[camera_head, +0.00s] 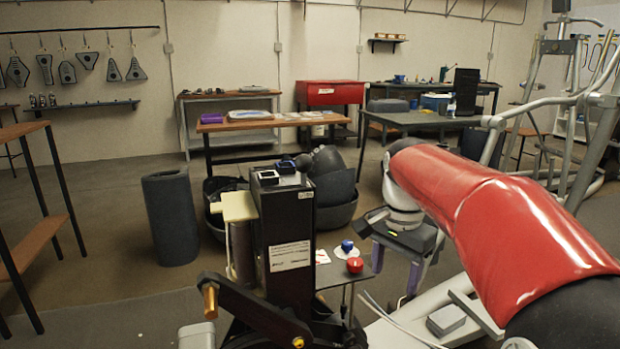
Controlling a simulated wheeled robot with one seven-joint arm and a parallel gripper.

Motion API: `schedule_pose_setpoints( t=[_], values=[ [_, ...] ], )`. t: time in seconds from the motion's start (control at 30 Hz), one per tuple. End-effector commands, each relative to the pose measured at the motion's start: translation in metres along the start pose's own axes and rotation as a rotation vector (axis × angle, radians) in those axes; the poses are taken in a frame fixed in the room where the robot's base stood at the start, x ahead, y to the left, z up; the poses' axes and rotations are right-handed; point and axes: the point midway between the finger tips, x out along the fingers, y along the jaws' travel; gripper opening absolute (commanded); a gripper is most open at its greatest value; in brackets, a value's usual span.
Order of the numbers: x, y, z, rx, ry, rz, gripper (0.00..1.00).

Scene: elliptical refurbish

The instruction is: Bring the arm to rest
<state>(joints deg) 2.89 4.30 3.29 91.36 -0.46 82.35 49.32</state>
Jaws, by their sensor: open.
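My arm is red with a dark joint and a pale wrist, and reaches in from the right edge of the head view. My gripper (396,273) hangs from the wrist with its fingers pointing down. Its two purple-tinted fingers stand apart, and I see nothing held between them. It is to the right of a small grey stand (336,272) that bears a red knob (355,265) and a blue knob (347,246) on a white base. The gripper looks clear of both knobs, though the depth between them is hard to judge.
A tall black unit (286,225) with a white label stands left of the small stand. Pale machine tubing (430,318) runs below the gripper, and a grey metal frame rises at right. A dark bin (171,217) stands at left. Workbenches (272,123) line the back.

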Motion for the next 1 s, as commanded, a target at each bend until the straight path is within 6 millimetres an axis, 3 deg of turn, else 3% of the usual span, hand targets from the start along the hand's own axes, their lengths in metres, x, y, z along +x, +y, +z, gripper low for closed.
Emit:
schedule_pose_setpoints(
  t=[0.37,0.53,0.8,1.0],
  values=[
    [-0.004,0.039,0.035,-0.197,0.086,-0.070,0.59],
    [0.002,0.071,0.063,-0.355,0.160,-0.116,0.59],
    [0.041,0.134,0.117,-0.691,0.343,-0.185,0.59],
    [0.064,0.154,0.134,-0.820,0.418,-0.197,0.59]
  ],
)
